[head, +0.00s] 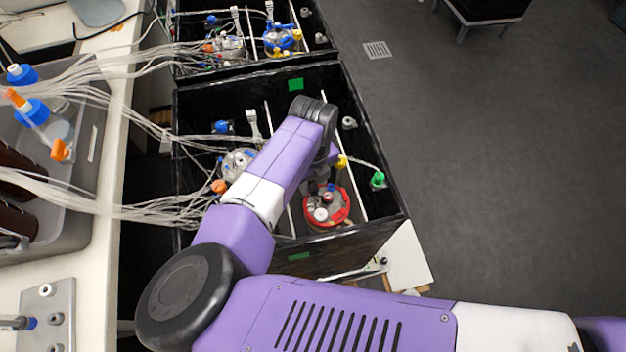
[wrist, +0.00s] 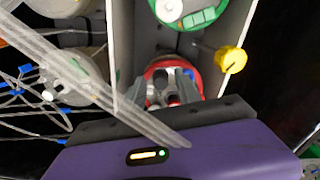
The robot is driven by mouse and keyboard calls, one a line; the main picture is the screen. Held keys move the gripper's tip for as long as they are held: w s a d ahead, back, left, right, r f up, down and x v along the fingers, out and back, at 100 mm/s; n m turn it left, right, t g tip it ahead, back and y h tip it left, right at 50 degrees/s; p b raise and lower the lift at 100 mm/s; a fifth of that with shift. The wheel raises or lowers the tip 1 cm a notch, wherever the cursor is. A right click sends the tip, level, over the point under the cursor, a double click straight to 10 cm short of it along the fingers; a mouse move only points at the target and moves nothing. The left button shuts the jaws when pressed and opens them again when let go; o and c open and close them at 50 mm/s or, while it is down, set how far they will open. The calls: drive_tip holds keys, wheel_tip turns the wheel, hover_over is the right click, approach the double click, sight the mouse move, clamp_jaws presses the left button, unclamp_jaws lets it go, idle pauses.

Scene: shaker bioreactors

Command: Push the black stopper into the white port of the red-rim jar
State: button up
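The red-rim jar (head: 342,212) stands in the front section of a black box. Its top carries several small fittings, including a pale one that looks like the white port (head: 321,214). My gripper (head: 320,186) points down over the far side of this jar. In the wrist view my gripper (wrist: 163,92) has its two grey fingers apart, in front of the jar's red rim (wrist: 160,66). Small dark and white parts show between the fingers. I cannot make out the black stopper for sure, nor whether the fingers hold it.
A yellow-capped fitting (wrist: 232,59) and a green one (head: 378,180) are near the jar. A green-topped jar (wrist: 205,18) shows in the wrist view. Pale tubes (head: 130,208) run in from the left bench. Thin dividers and box walls flank the jar. The floor at right is clear.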

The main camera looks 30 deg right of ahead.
sight(313, 185)
drive_tip(key=shift+r, duration=0.1)
wheel_tip(313, 185, up, 8)
drive_tip(key=shift+f+b, duration=0.15)
drive_tip(key=shift+b, duration=0.15)
idle(0.4)
